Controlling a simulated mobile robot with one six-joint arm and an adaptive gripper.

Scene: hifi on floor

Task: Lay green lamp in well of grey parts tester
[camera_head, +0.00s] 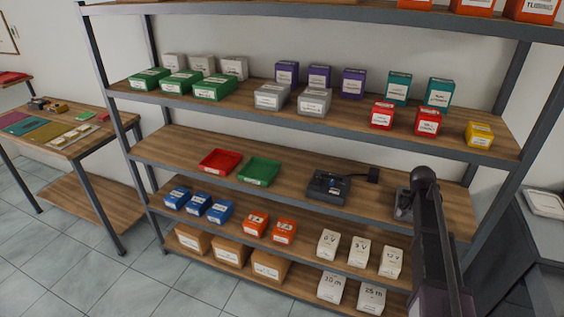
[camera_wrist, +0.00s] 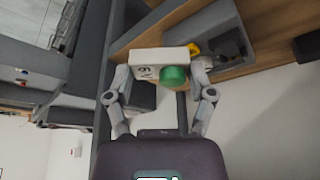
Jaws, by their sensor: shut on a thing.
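The green lamp is a white block with a printed mark and a round green dome (camera_wrist: 174,76). In the wrist view it sits between the two fingers of my gripper (camera_wrist: 162,76), which is shut on its ends. The grey parts tester (camera_wrist: 205,27) shows just beyond the lamp, with a dark recess and a yellow patch partly covered by the block. Whether the lamp touches it I cannot tell. In the head view the tester (camera_head: 402,204) appears at the right of the middle shelf, partly behind my arm. My gripper and the lamp are hidden there.
Red (camera_head: 220,162) and green (camera_head: 259,171) trays lie further left. A shelf with boxes is above, and the rack's right post (camera_head: 502,200) is close to my arm.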

